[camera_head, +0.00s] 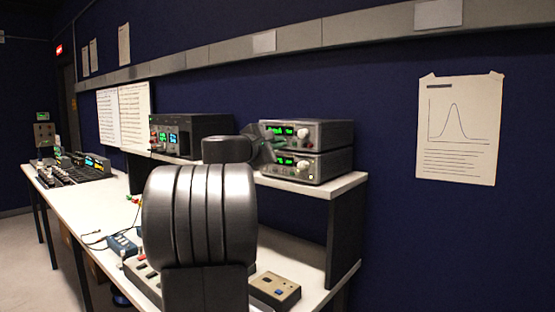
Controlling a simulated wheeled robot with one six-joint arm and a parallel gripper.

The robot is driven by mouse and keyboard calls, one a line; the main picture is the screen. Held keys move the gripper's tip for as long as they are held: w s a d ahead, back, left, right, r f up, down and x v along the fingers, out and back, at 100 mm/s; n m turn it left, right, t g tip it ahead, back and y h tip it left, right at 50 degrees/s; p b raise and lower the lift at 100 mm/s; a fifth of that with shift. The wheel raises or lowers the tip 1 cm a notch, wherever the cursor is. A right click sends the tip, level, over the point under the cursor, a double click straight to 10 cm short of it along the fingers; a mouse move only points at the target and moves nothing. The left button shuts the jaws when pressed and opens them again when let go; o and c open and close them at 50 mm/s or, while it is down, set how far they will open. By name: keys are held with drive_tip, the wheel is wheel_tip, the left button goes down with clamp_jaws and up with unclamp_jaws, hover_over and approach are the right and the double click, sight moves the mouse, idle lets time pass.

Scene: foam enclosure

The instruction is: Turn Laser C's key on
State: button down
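Two stacked grey instrument boxes with green displays stand on the raised shelf right of centre, an upper box (318,133) and a lower box (318,166). Each has a pale round knob on its front. A black unit (193,133) with lit displays stands further left on the same shelf. I cannot read any label, so I cannot tell which is Laser C, and no key is clearly seen. My arm fills the lower middle. My gripper (264,151) is small and dark at the left edge of the stacked boxes' fronts; its fingers are not clear, nor whether it touches them.
The raised shelf (330,187) stands on the long white bench (85,213). A tan box (275,290) and a blue handheld device (122,245) lie on the bench around my arm. More equipment (75,168) sits at the far left. Paper sheets hang on the dark wall.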

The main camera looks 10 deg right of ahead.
drive_tip(key=shift+f+m+b, duration=0.15)
drive_tip(key=shift+m+b, duration=2.55)
drive_tip(key=shift+m, duration=0.1)
drive_tip(key=c, duration=1.6)
unclamp_jaws()
drive_tip(key=b+v, duration=0.1)
drive_tip(key=v, duration=1.3)
drive_tip(key=shift+d, duration=0.2)
